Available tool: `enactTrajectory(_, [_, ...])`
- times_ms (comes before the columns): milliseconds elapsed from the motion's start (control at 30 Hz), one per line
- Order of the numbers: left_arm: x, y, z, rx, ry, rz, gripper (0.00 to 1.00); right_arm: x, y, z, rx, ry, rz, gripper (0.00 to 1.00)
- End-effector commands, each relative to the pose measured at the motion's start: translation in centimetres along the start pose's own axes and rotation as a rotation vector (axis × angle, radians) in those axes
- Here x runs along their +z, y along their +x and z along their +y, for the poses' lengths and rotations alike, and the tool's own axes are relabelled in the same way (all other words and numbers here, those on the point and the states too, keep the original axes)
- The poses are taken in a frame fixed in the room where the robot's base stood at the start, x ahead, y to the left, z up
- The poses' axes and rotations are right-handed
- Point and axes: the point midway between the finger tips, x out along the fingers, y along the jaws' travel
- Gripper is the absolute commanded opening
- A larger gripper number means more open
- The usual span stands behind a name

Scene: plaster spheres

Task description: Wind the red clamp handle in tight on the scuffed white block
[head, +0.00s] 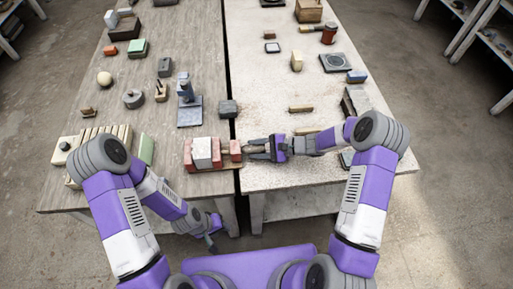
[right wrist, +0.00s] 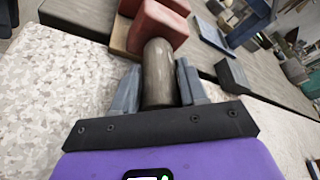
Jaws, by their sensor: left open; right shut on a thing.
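The red clamp (head: 188,156) lies at the front right of the left wooden table. The scuffed white block (head: 202,152) sits between its red jaws; I cannot tell whether both jaws touch it. The clamp handle is a grey-brown cylinder (right wrist: 158,72) running out from a red end block (right wrist: 160,24). My right gripper (head: 253,148) comes from the right and is shut on this handle, with a grey finger on each side in the right wrist view (right wrist: 160,85). My left gripper (head: 211,230) is open and empty, low in front of the left table, away from the clamp.
A blue-grey stand (head: 187,105) and a dark grey block (head: 228,108) stand behind the clamp. A gap separates the left table from the pale right table (head: 262,85). A slatted wooden rack (head: 110,132) and a green block (head: 147,148) are near my left arm.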

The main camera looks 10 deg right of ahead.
Motion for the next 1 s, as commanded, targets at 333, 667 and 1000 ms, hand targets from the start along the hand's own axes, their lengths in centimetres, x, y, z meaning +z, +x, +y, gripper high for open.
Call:
enactTrajectory(333, [0.1, -1.0, 0.4, 0.0, 0.0, 0.0, 0.43, 0.1, 0.0, -0.2, 0.065, 0.16, -0.003, 0.12])
enactTrajectory(667, [0.1, -2.0, 0.8, 0.0, 0.0, 0.0, 0.43, 0.1, 0.0, -0.2, 0.156, 0.386, -0.007, 0.12])
enactTrajectory(1000, [0.1, -2.4, 0.9, 0.0, 0.0, 0.0, 0.43, 0.1, 0.0, -0.2, 0.211, 0.531, -0.009, 0.12])
